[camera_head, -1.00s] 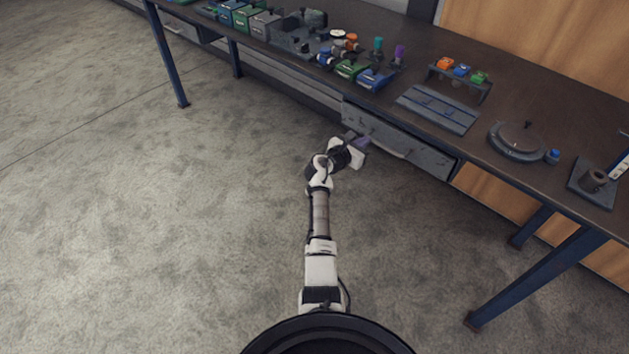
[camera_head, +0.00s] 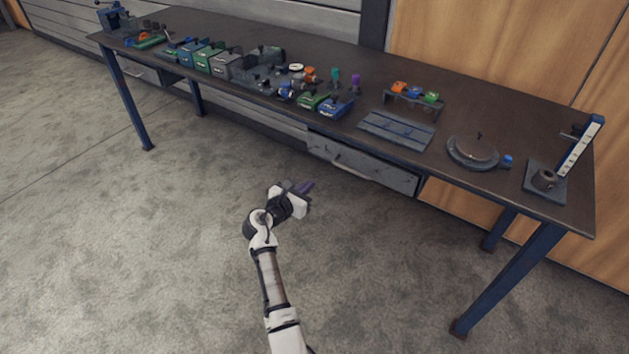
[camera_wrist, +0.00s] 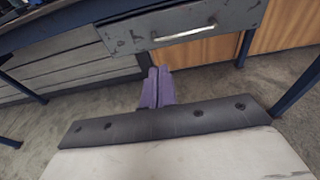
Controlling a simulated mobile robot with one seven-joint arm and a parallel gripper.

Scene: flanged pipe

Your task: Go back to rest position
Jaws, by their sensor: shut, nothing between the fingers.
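My gripper (camera_head: 304,188) is in front of the workbench, below tabletop height, over open floor in the head view. Its purple fingers (camera_wrist: 158,86) are together in the wrist view, with nothing between them. The arm reaches up from the bottom of the head view, bent at the wrist. The gripper is apart from the grey bench drawer (camera_head: 362,163), which looks shut; its handle (camera_wrist: 184,34) shows ahead of the fingers in the wrist view.
The dark workbench (camera_head: 330,137) carries several coloured bins (camera_head: 208,57), a grey grooved plate (camera_head: 397,130), a round turntable (camera_head: 472,152) and a post stand (camera_head: 545,183). Blue legs (camera_head: 508,280) stand at the right. The concrete floor (camera_head: 120,240) at left is clear.

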